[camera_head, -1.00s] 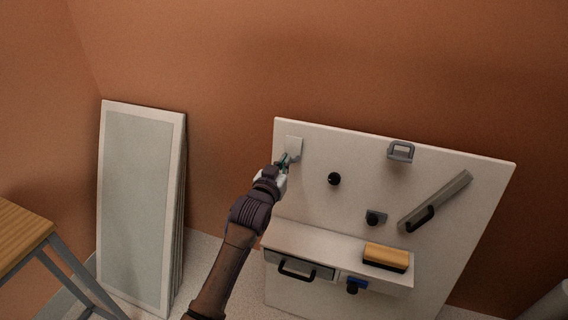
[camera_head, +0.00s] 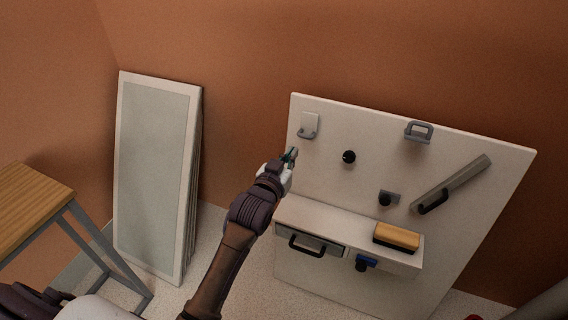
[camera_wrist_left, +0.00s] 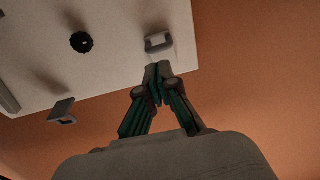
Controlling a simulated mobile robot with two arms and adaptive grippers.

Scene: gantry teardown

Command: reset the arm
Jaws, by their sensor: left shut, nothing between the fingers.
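My left gripper (camera_head: 291,156) is shut and empty in front of the white panel, just below and left of a grey hook on a light plate (camera_head: 309,125). In the left wrist view the shut fingertips (camera_wrist_left: 158,70) point at this hook (camera_wrist_left: 158,42); they look close to it, and I cannot tell whether they touch. My left arm (camera_head: 234,245) reaches up from the bottom of the head view. My right gripper is not in view.
The white panel (camera_head: 462,146) carries a black knob (camera_head: 348,157), a grey bracket (camera_head: 418,132), a slanted bar with a handle (camera_head: 450,184) and a shelf (camera_head: 315,217) with a yellow block (camera_head: 396,236). Framed boards (camera_head: 153,170) lean left. A wooden table (camera_head: 30,205) stands at left.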

